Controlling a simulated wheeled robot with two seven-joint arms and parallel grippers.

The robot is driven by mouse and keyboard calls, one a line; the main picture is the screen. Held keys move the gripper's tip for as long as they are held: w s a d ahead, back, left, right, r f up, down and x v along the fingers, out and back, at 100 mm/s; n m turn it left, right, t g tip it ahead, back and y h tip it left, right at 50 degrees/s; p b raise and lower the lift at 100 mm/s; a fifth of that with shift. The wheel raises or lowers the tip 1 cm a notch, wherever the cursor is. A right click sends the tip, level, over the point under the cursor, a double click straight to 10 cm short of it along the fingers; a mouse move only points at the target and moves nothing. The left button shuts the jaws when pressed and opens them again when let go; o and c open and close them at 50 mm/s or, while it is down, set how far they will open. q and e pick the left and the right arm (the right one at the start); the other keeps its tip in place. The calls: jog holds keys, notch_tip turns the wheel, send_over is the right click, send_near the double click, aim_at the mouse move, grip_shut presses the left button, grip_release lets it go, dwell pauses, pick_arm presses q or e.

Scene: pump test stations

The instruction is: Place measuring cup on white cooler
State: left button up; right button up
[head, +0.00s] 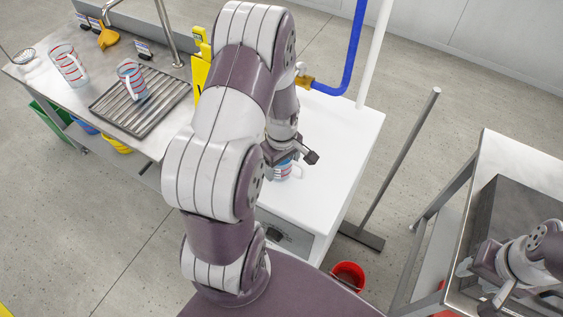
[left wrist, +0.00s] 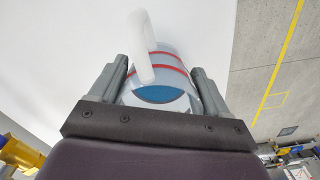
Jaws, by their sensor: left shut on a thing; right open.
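A clear measuring cup (left wrist: 170,68) with red bands and a white handle sits between the fingers of my left gripper (left wrist: 165,85), which is shut on it. In the head view the same cup (head: 283,171) shows at the white top of the cooler (head: 345,135), partly hidden by my left arm. I cannot tell whether its base touches the top. Two similar measuring cups stand on the steel bench: one (head: 68,65) at the far left, one (head: 131,82) on the ribbed drain tray. My right gripper (head: 480,290) is open at the lower right, over the other table.
A blue pipe (head: 352,50) with a brass fitting and a white pole rise behind the cooler. A red bucket (head: 347,275) is on the floor. The cooler's right side is clear.

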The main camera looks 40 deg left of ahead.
pick_arm(q)
jog(key=shift+f, duration=0.15)
jog(key=o, duration=1.1)
notch_tip(320, 180, up, 12)
jog(key=s+d+r+m+t, duration=0.1)
jog(key=s+d+m, duration=0.4)
jog(key=d+m, duration=0.6)
jog(key=m, duration=0.4)
jog(key=shift+s+d, duration=0.15)
jog(key=shift+s, duration=0.15)
